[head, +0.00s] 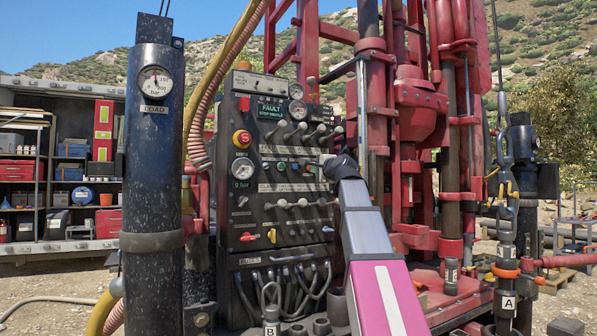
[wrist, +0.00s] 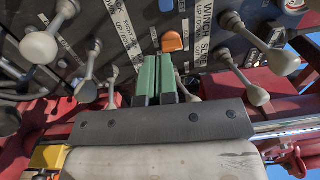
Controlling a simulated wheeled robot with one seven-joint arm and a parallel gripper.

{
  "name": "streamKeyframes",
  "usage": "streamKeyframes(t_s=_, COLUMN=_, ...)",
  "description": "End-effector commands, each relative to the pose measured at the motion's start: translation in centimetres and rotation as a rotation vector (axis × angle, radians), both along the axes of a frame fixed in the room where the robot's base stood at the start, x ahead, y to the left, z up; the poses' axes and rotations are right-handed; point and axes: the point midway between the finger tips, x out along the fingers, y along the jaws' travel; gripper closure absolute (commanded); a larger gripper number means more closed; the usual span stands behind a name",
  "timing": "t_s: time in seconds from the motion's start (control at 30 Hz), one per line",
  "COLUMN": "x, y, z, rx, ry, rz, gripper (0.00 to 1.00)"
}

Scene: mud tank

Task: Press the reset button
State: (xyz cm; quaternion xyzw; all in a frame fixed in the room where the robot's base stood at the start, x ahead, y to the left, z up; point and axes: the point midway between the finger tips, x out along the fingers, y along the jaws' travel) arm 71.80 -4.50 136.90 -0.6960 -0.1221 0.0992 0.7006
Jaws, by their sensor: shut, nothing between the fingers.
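The black control panel (head: 283,190) stands left of my arm in the head view, with rows of levers and small buttons. No label that I can read says reset, so I cannot tell which button it is. In the wrist view an orange button (wrist: 172,41) is just beyond my fingertips, and a blue button (wrist: 166,5) is farther up at the top edge. My gripper (wrist: 159,58) has green fingers, shut and empty, pointing at the panel. I cannot tell whether they touch it. In the head view my gripper (head: 326,159) is at the panel's right side, its fingertips hard to see.
Pale-knobbed levers, such as a left one (wrist: 39,47) and a right one (wrist: 283,61), jut out on both sides of my fingers. A red stop button (head: 242,139) is on the panel's left. A dark cylinder (head: 155,150) stands left; red rig pipes (head: 372,90) stand right.

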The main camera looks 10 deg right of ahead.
Motion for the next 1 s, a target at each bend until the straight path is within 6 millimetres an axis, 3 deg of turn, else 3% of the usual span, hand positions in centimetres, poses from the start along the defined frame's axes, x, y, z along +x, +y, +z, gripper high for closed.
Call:
streamKeyframes(t_s=0.27, x=0.9, y=0.3, z=0.0, rx=0.0, ry=0.001, rz=0.001, gripper=1.0)
streamKeyframes(t_s=0.8, x=9.9, y=3.1, z=0.4, rx=-0.001, ry=0.001, rz=0.001, gripper=1.0)
streamKeyframes(t_s=1.0, x=12.4, y=4.0, z=0.4, rx=-0.001, ry=0.001, rz=0.001, gripper=1.0)
